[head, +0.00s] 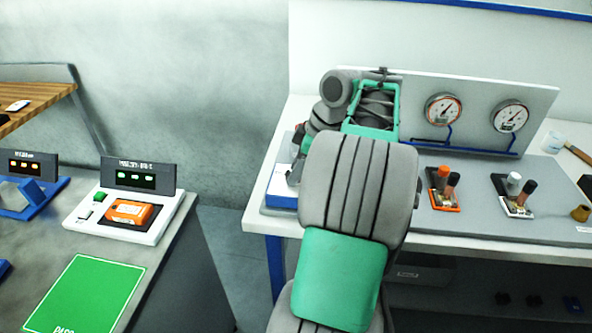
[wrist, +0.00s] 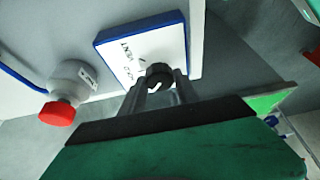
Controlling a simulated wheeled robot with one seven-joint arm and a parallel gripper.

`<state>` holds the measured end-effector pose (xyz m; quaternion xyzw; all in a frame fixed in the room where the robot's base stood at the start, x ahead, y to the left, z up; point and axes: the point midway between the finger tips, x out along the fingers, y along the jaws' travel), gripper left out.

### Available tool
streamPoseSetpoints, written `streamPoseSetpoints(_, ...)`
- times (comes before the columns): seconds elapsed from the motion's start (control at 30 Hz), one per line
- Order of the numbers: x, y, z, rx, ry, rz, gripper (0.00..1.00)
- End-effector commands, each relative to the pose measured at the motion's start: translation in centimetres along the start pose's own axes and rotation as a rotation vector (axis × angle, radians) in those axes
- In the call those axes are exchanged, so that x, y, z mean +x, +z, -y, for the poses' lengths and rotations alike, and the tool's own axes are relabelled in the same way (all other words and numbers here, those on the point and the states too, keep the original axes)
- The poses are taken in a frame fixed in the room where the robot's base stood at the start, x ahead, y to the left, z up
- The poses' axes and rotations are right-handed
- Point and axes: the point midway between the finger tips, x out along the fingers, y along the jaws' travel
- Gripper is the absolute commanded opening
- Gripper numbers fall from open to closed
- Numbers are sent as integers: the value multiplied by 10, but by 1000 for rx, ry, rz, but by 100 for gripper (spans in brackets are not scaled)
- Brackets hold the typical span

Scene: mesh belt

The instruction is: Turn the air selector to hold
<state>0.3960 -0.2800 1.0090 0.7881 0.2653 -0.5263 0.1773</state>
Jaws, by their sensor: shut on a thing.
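The air selector is a white panel (wrist: 112,58) with a blue edge and a dark round knob (wrist: 158,72). Printed words sit beside the knob; one looks like VENT, and the others are hard to read or covered. In the wrist view my gripper (wrist: 160,84) has a finger on each side of the knob and is shut on it. The knob's pointer direction cannot be made out. In the head view the blue and white selector box (head: 282,196) stands at the left end of the white bench, with my gripper (head: 295,170) over it. My arm hides much of this area.
A grey-white cylinder with a red cap (wrist: 57,113) stands near the panel in the wrist view. Gauges (head: 443,109) and orange and white valve blocks (head: 445,189) are to the right on the bench. A gap separates the left table (head: 170,230).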

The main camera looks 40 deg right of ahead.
Motion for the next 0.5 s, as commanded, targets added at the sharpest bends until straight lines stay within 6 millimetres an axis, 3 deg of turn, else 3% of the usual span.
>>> streamPoseSetpoints(0.5,3,1,3,244,102,1,0)
